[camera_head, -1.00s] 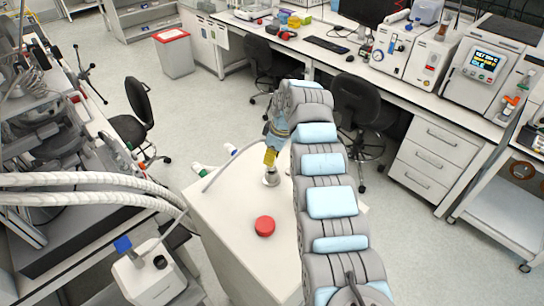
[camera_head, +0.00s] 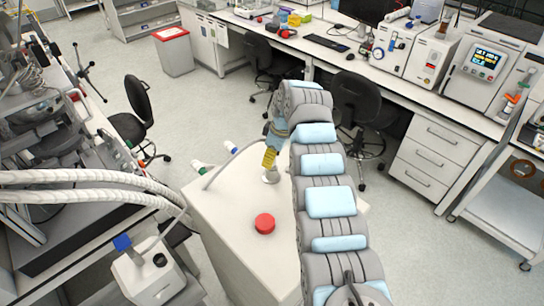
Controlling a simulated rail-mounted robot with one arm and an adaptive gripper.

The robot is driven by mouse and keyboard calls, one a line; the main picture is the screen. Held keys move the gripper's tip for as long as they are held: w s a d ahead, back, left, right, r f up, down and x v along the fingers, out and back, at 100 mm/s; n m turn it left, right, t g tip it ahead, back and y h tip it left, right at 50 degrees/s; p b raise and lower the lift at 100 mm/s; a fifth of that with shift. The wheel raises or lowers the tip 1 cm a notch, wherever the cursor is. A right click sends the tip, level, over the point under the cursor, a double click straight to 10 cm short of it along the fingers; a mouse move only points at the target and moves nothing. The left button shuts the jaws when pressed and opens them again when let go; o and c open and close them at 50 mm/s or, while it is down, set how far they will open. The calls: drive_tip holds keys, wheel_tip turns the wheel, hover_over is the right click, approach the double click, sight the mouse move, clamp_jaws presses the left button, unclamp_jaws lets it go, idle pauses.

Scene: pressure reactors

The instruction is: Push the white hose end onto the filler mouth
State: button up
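My gripper (camera_head: 270,158) is at the end of my arm, pointing down over the white cabinet top (camera_head: 225,230), with a yellow part near its tip. It is small and partly hidden by my arm, so I cannot tell whether its fingers are open or shut. A small pale round piece (camera_head: 270,176) is directly below the tip on the cabinet top. It may be the filler mouth; I cannot tell whether the tip touches it.
A red round cap (camera_head: 264,223) lies on the cabinet top. Green-capped (camera_head: 200,166) and blue-capped (camera_head: 231,147) white pieces are at its far edge. Thick white corrugated hoses (camera_head: 80,178) and a white box with a blue-topped part (camera_head: 150,275) are at the left.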

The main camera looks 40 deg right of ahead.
drive_tip(key=v, duration=1.2)
idle(0.5)
